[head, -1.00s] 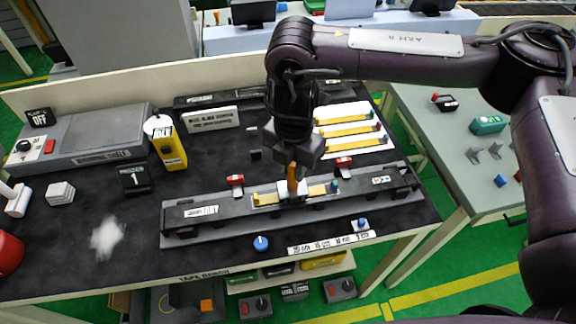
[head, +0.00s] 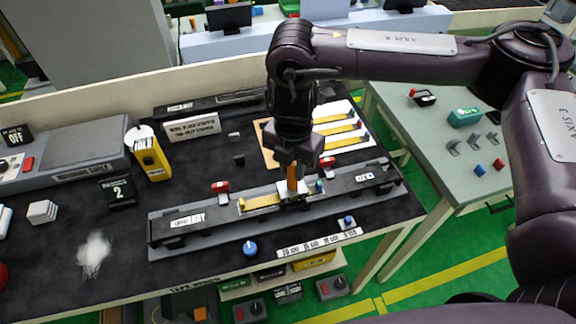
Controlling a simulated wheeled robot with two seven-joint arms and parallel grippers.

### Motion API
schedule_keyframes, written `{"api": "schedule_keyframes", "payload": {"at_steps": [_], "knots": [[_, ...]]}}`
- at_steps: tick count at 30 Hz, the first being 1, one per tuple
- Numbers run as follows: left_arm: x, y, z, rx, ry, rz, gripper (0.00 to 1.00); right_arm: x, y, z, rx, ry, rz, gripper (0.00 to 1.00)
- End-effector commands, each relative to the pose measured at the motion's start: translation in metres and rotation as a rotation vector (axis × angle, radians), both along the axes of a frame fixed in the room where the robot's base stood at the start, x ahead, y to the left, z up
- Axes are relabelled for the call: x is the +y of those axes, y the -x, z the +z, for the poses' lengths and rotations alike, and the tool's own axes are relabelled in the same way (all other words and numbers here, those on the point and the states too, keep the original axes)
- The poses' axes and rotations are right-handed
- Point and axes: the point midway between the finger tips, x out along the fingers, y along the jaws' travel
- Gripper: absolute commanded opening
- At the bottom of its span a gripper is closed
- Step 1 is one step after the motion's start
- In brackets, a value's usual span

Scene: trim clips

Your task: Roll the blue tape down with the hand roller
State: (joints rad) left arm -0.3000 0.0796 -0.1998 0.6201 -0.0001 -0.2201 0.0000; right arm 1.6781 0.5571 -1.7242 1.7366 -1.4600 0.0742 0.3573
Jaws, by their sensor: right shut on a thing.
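My right gripper (head: 292,164) points down over the long grey fixture (head: 215,217) on the black bench. It is shut on the orange handle of the hand roller (head: 292,184). The roller's pale lower part is down at a yellow strip (head: 260,202) lying along the fixture; I cannot tell whether it touches. A small teal piece (head: 319,186) sits at the strip's right end. The blue tape itself cannot be made out under the gripper and roller. My left gripper is not in view.
Red clamps (head: 220,187) stand behind the fixture. A blue knob (head: 250,248) is in front. A small black display (head: 121,193) reads 2. A yellow device (head: 151,158) stands at the left. A board with several yellow strips (head: 338,141) lies behind the gripper.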

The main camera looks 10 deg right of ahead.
Motion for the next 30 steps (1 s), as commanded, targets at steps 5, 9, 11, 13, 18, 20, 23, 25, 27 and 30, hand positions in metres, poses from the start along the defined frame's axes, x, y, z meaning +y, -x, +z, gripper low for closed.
{"api": "schedule_keyframes", "payload": {"at_steps": [5,9,11,13,18,20,23,25,27,30], "knots": [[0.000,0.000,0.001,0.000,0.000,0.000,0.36,-0.008,0.001,-0.004,0.006,0.005,-0.001,0.00],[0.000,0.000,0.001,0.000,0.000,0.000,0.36,-0.013,0.001,-0.004,0.006,0.005,-0.001,0.00],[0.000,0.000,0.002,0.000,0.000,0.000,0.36,-0.015,0.001,-0.004,0.006,0.005,-0.001,0.00],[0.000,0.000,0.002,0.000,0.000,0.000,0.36,-0.018,0.001,-0.004,0.006,0.005,-0.002,0.00],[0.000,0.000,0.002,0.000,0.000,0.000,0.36,-0.020,0.001,-0.004,0.005,0.005,-0.001,0.00],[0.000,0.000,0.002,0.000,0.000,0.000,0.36,-0.020,0.001,-0.004,0.005,0.005,0.000,0.00],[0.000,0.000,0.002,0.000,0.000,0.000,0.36,-0.020,0.001,-0.004,0.005,0.005,0.000,0.00],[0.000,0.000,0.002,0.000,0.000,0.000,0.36,-0.020,0.001,-0.004,0.006,0.004,0.000,0.00],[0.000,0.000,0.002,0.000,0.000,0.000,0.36,-0.020,0.001,-0.004,0.006,0.004,0.000,0.00],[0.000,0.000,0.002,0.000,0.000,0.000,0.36,-0.020,0.001,-0.004,0.006,0.004,0.000,0.00]]}}
